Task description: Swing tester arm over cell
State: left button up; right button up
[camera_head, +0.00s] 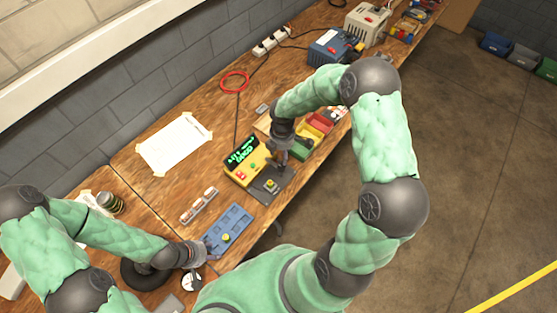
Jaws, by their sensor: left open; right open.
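The yellow tester (244,165) with a lit green display stands on the wooden bench. Its dark grey base plate (274,186) extends to its right and carries a small yellow piece (270,184). My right gripper (282,160) is open and points down at the tester's right side, over the plate. It hides part of the tester, and I cannot make out the tester arm or whether the gripper touches it. A blue tray (238,219) with a yellow-topped piece (226,237) lies nearer to me. My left gripper (208,254) is open beside that tray's near left corner.
Several cells lie in a pale holder (199,206) left of the blue tray. Red, yellow and green bins (318,124) stand just beyond my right gripper. A taped white sheet (174,143) lies near the wall. A blue power unit (329,47) stands farther back.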

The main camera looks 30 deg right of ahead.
aim_at(281, 167)
pick_arm(q)
jog(key=shift+w+f+b, duration=0.1)
jog(key=shift+f+b, duration=0.65)
jog(key=shift+f, duration=0.1)
pick_arm(e)
notch_tip(281, 167, down, 10)
jog(key=shift+r, duration=0.15)
jog(key=shift+c, duration=0.3)
grip_shut()
